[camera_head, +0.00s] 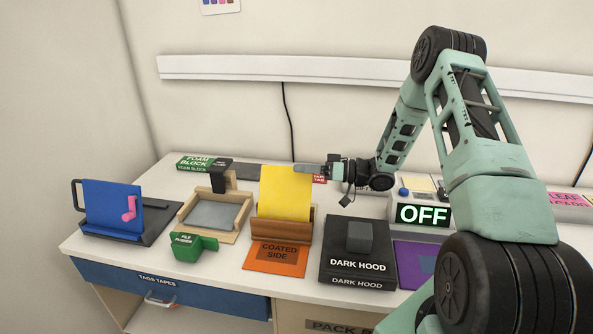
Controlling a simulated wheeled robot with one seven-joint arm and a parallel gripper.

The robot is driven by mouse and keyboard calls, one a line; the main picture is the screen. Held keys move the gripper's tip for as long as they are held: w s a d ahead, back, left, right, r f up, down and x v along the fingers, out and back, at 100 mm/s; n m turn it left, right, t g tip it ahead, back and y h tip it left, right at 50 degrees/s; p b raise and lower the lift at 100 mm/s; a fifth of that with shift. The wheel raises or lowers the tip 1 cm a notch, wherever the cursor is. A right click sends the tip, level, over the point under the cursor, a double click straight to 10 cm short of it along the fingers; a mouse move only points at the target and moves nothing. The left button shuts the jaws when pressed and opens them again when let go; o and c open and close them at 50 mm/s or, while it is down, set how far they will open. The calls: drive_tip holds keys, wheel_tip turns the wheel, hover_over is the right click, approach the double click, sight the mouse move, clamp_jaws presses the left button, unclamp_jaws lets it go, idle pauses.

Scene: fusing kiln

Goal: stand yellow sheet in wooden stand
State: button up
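The yellow sheet (286,190) stands nearly upright in the middle of the table. Its lower edge is hidden behind the front of the wooden stand (281,230), so I cannot tell how deep it sits. My gripper (308,169) comes in from the right at the sheet's upper right edge. One grey finger overlaps the front of the sheet there. The other finger is hidden, so I cannot see whether they are shut on the sheet or slightly apart.
An orange "COATED SIDE" card (273,262) lies before the stand. A black "DARK HOOD" box (358,266) is to the right. A wooden frame tray (240,224) and green "FILE PUSHER" block (192,245) are left, beyond them a blue panel (108,206). An "OFF" display (423,215) stands right.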

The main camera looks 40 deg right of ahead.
drive_tip(key=b+v, duration=0.3)
drive_tip(key=v, duration=1.1)
drive_tip(key=shift+s+d, duration=0.2)
drive_tip(key=shift+s, duration=0.1)
